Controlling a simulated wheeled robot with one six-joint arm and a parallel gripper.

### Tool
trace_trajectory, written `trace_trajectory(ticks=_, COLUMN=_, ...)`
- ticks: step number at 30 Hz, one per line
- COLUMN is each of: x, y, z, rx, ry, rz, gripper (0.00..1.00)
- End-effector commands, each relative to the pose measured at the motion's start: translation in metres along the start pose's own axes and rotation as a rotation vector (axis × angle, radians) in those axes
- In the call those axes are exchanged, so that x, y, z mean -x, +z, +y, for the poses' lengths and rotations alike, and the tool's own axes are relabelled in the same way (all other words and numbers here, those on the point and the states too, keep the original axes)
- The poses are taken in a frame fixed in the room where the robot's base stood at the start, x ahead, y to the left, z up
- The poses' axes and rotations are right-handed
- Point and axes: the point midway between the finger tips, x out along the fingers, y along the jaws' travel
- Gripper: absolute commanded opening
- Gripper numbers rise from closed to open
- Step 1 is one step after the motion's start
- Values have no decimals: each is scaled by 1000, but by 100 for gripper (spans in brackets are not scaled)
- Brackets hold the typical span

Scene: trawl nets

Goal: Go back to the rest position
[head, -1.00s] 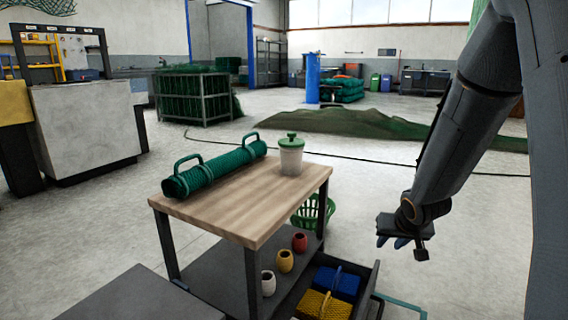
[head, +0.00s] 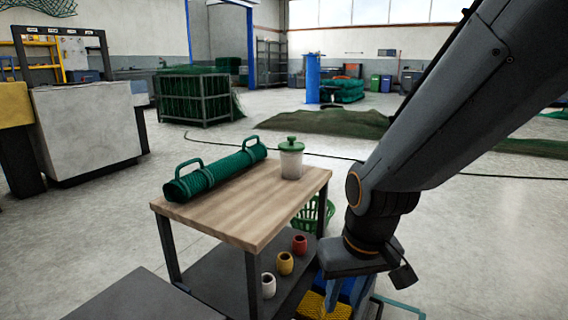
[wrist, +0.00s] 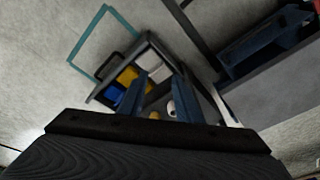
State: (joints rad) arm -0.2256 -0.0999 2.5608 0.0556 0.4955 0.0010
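My gripper (head: 338,294) hangs from my arm at the lower right of the head view, fingers down, in front of the cart's right side. In the wrist view its two blue fingers (wrist: 160,82) stand apart with nothing between them, so it is open and empty. Below it is an open drawer (wrist: 152,36) holding a blue box (wrist: 115,94) and a yellow box (wrist: 127,75). In the head view my gripper partly hides these boxes.
A wood-topped cart (head: 245,207) carries a green net roll (head: 215,174) and a green-lidded jar (head: 291,160). White (head: 268,285), yellow (head: 285,263) and red (head: 300,244) cups stand on its lower shelf. A green basket (head: 313,214) sits behind. Open floor lies to the right.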

Motion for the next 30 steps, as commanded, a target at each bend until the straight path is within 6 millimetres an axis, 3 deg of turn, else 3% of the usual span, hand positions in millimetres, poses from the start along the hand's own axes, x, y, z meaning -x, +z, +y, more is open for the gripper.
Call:
trace_trajectory(ticks=6, x=43, y=28, z=-71, rx=158, ry=-62, rz=-43, gripper=31)
trace_trajectory(ticks=12, x=68, y=54, z=-110, rx=255, ry=-100, rz=-78, gripper=31)
trace_trajectory(ticks=24, x=106, y=99, z=-154, rx=397, ry=-151, rz=-133, gripper=31)
trace_trajectory(ticks=30, x=120, y=93, z=-146, rx=363, ry=-138, rz=-134, gripper=31)
